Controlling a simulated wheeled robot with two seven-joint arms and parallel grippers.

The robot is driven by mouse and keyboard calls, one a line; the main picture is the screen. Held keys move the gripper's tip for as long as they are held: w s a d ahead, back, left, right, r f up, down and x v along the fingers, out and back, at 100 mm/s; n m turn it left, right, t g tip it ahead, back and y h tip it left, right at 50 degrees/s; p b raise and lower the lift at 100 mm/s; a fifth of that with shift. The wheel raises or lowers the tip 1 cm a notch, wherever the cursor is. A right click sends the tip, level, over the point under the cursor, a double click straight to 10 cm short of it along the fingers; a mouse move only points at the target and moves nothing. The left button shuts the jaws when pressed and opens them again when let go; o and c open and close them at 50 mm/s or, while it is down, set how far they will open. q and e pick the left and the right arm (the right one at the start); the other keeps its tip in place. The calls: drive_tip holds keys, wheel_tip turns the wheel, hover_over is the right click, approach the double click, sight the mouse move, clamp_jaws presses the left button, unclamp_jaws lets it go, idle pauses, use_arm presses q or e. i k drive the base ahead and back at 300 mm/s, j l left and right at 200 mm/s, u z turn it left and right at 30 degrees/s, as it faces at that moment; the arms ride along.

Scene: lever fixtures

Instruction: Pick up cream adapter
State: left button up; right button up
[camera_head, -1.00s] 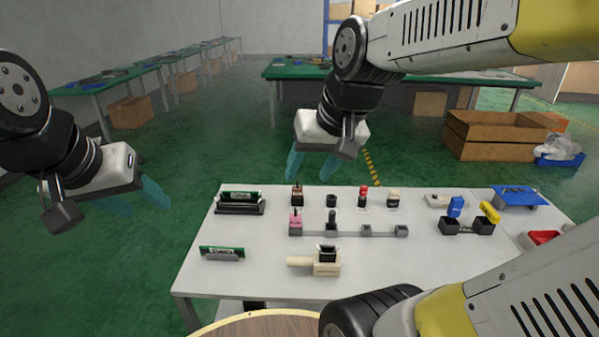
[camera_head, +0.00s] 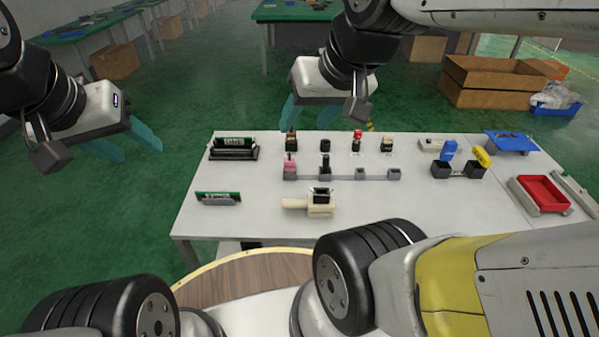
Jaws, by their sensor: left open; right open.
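A small cream-topped piece (camera_head: 387,143), which looks like the cream adapter, stands at the right end of the back row on the white table (camera_head: 420,220). A larger cream block with a black socket (camera_head: 318,205) sits near the table's front. My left gripper (camera_head: 127,149) is open and empty, left of the table in the picture. My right gripper (camera_head: 308,118) is open and empty, showing just above the table's back edge, left of the small cream piece. Neither gripper touches anything on the table.
Brown (camera_head: 291,142), black (camera_head: 325,146) and red-topped (camera_head: 357,140) pieces share the back row. A grey fixture bar (camera_head: 340,177) lies in front, with a pink piece (camera_head: 290,163) at its left end. Blue and yellow levers (camera_head: 481,157) and a red tray (camera_head: 542,192) stand right.

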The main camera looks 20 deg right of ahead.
sight(320, 203)
drive_tip(key=k+l+u, duration=0.3)
drive_tip(key=l, duration=0.2)
drive_tip(key=k+l+u, duration=0.3)
drive_tip(key=k+l, duration=0.1)
drive_tip(key=l, duration=0.05)
